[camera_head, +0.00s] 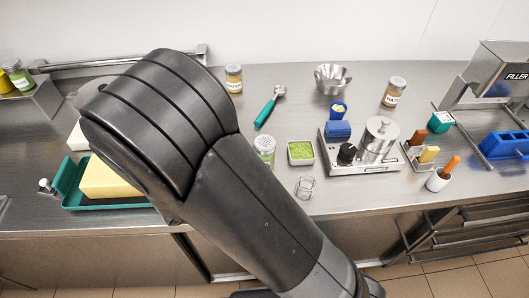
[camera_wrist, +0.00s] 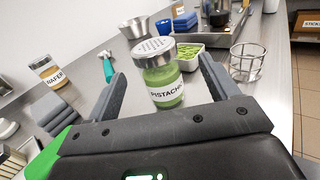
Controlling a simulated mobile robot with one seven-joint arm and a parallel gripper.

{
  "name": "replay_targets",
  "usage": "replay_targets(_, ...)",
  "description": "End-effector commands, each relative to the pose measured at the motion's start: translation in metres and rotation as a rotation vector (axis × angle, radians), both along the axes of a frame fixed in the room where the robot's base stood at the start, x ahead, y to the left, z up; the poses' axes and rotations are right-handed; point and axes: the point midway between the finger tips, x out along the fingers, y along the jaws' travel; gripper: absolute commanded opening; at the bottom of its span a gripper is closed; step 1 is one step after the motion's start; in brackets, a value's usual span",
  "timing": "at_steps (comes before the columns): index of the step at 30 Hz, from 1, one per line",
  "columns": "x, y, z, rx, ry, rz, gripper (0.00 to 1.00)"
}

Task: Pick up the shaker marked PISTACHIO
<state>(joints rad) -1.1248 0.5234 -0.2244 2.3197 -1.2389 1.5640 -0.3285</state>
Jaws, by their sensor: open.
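The shaker marked PISTACHIO (camera_wrist: 161,77) is a clear jar with green contents, a white label and a perforated metal lid. In the wrist view it stands between the two fingers of my gripper (camera_wrist: 162,95), which are open with a gap to the jar on each side. In the head view the shaker (camera_head: 265,147) stands upright on the steel counter, just right of my arm. My arm hides the gripper in the head view.
A square dish of green bits (camera_head: 301,152) and a wire holder (camera_head: 305,187) stand close right of the shaker. A teal-handled scoop (camera_head: 268,108) lies behind it. A scale (camera_head: 360,160) with a metal pot is further right. A WAFER jar (camera_head: 233,78) stands at the back.

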Motion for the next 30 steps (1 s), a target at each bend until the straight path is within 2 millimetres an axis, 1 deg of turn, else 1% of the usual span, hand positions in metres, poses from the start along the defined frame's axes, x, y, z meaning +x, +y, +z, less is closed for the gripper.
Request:
replay_targets(1,0.005,-0.007,0.0,-0.001,-0.001,-0.003,0.8)
replay_targets(3,0.01,-0.015,0.0,0.001,-0.001,-0.002,0.8)
replay_targets(11,0.025,-0.031,-0.001,0.0,0.0,-0.001,0.8)
replay_targets(15,0.04,-0.047,-0.003,-0.001,-0.001,-0.002,0.8)
replay_targets(18,0.047,-0.057,-0.003,0.0,0.0,0.0,0.8)
replay_targets(21,0.05,-0.062,-0.002,-0.001,0.001,0.001,0.8)
replay_targets(27,0.051,-0.062,-0.002,-0.001,0.001,0.002,0.8)
replay_targets(28,0.051,-0.062,-0.002,-0.001,0.001,0.002,0.79)
replay_targets(30,0.051,-0.062,-0.002,-0.001,0.001,0.002,0.73)
